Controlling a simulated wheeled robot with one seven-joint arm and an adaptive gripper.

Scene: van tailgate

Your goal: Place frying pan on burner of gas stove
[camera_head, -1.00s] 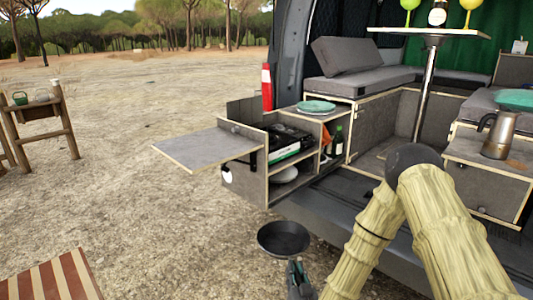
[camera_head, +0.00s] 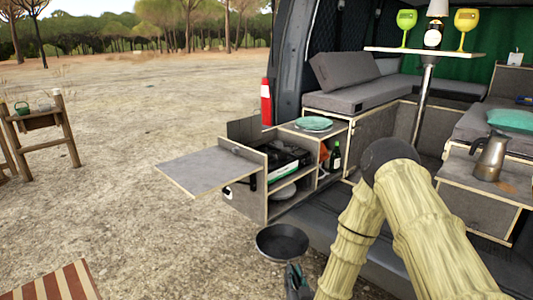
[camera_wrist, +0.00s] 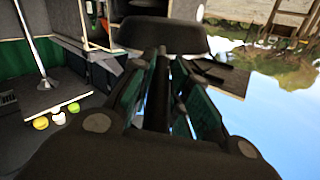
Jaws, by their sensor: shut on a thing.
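A dark round frying pan (camera_head: 282,242) hangs level in the air at the lower middle of the head view, in front of the van's kitchen box. My gripper (camera_head: 296,277) is shut on the pan's handle, just below the pan in the picture. In the wrist view, the dark pan (camera_wrist: 163,34) stands beyond the fingers of my gripper (camera_wrist: 160,85), and the handle lies between them. The gas stove (camera_head: 287,160) sits inside the grey kitchen box, to the right of its side shelf. The stove's burners are too small to make out clearly.
A grey fold-out shelf (camera_head: 208,172) juts left from the box. A teal plate (camera_head: 314,123) lies on the box top, with bottles (camera_head: 336,157) below it. A moka pot (camera_head: 489,157) stands on the right cabinet. Open gravel lies left.

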